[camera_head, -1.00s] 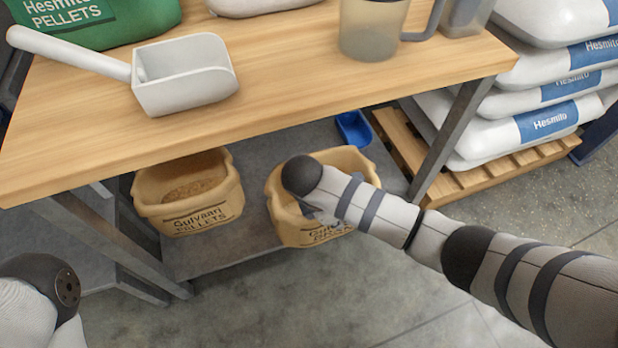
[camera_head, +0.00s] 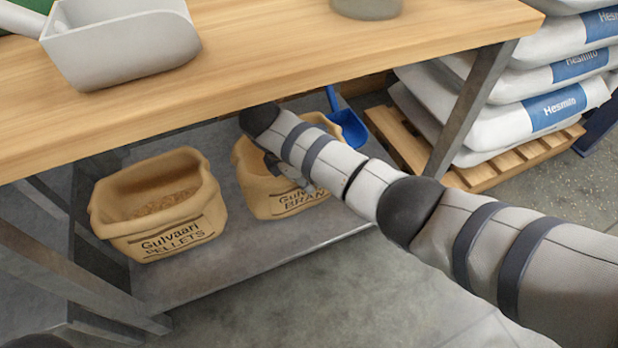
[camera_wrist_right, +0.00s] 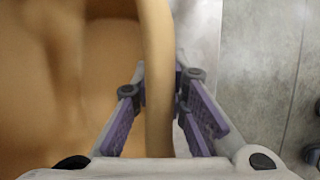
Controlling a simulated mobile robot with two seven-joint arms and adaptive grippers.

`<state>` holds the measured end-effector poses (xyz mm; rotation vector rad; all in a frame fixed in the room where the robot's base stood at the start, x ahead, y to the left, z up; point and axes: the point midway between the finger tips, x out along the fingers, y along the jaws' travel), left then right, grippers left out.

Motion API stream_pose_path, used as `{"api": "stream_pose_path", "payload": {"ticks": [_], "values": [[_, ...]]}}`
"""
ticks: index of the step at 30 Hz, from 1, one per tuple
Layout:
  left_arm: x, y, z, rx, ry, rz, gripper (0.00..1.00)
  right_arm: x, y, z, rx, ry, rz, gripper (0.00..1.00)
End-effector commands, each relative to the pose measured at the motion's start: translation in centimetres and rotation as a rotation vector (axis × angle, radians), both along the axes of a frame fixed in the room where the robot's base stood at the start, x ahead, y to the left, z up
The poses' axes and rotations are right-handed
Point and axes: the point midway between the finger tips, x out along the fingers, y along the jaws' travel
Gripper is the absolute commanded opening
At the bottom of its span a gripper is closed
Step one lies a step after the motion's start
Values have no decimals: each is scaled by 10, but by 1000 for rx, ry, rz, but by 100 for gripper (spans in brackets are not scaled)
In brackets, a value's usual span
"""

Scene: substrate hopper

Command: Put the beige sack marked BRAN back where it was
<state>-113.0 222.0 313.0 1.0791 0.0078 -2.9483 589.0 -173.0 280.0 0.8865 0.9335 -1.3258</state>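The beige sack marked BRAN (camera_head: 290,203) is on the grey lower shelf (camera_head: 240,262) under the table, upright, behind the shelf's front edge. Whether its base rests fully on the shelf is hard to tell. My right gripper (camera_head: 274,165) is at its rim, partly hidden by my forearm. In the right wrist view the two purple-padded fingers (camera_wrist_right: 161,88) stand on either side of the sack's rim (camera_wrist_right: 157,50), close against it. My left gripper is out of view.
An open beige PELLETS sack (camera_head: 165,228) stands to the left on the same shelf, with a gap between. A blue scoop (camera_head: 350,128) lies behind right. The tabletop (camera_head: 300,60) overhangs, a table leg (camera_head: 470,110) is right, and white sacks (camera_head: 550,105) are stacked on a pallet (camera_head: 520,158).

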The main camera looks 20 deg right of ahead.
Motion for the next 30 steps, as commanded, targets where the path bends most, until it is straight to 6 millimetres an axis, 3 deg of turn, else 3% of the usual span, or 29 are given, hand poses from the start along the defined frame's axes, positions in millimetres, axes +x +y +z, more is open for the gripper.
{"api": "stream_pose_path", "payload": {"ticks": [13,22,25,30], "values": [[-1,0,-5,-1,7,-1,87,-1,0,-7,1,3,0,31],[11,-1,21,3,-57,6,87,-3,13,61,-3,-8,1,31],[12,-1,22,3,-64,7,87,-4,20,71,-1,-5,1,31],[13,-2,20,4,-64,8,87,-5,21,68,-1,1,1,31]]}}
